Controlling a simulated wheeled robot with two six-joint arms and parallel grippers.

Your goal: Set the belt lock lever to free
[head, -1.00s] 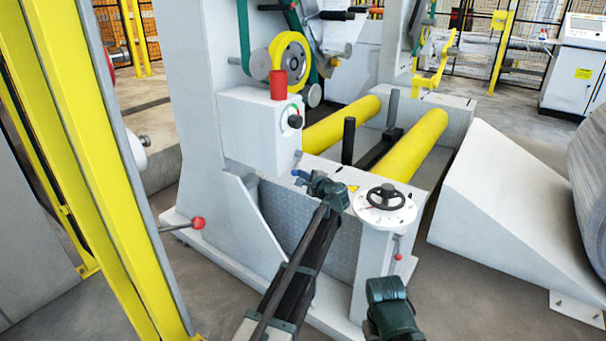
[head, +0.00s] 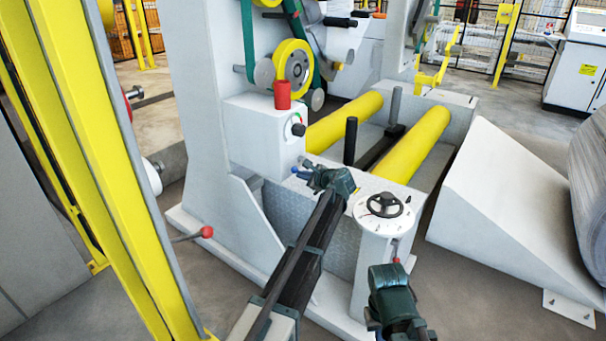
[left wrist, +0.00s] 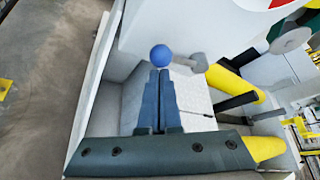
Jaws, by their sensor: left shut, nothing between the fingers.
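A lever with a blue ball knob (head: 296,170) sits at the lower right of the white control box (head: 255,133). In the left wrist view the blue knob (left wrist: 161,56) is at the fingertips, with its grey stem (left wrist: 190,63) running right. My left gripper (head: 309,164) is shut and empty beside the knob; the wrist view shows its two fingers (left wrist: 160,73) together just below the ball. I cannot tell whether they touch it. No label shows which lever is the belt lock. My right gripper (head: 392,300) is low at centre right, its fingers unclear.
A black handwheel (head: 385,204) on a white dial post stands right of my left gripper. A red-knobbed lever (head: 206,232) sticks out at lower left. Yellow rollers (head: 413,145) lie behind. A yellow post (head: 130,190) stands at left.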

